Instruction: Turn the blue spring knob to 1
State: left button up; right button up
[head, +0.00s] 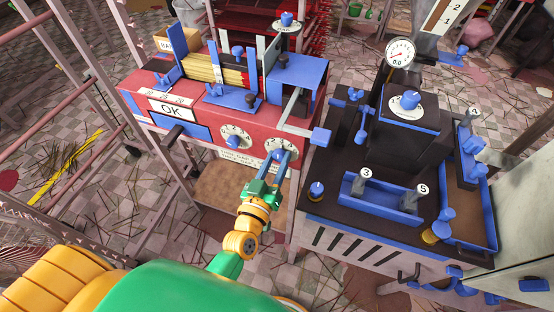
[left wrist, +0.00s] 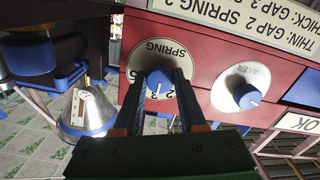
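The blue spring knob (left wrist: 160,80) sits on a round white dial marked SPRING on the front of the red machine. In the left wrist view the dial appears upside down. My left gripper (left wrist: 161,76) has one finger on each side of the knob, with the fingertips close against its sides. It appears closed on it. In the head view my left gripper (head: 284,156) reaches the right-hand dial (head: 281,143) and hides most of the knob. The fingers hide some dial numbers, and I cannot read the setting. My right gripper is not in view.
A second blue knob (left wrist: 247,96) on its own dial is beside the spring dial. A dark workbench with blue trays (head: 380,205) stands close on the right.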

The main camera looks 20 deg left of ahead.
pick_arm(q)
grip_shut()
jog(key=shift+n, duration=0.3)
jog(key=shift+n+p, duration=0.3)
jog(key=shift+n, duration=0.8)
jog(key=n, duration=0.3)
jog(key=shift+n, duration=0.3)
jog(key=n, duration=0.3)
jog(key=shift+n, duration=2.5)
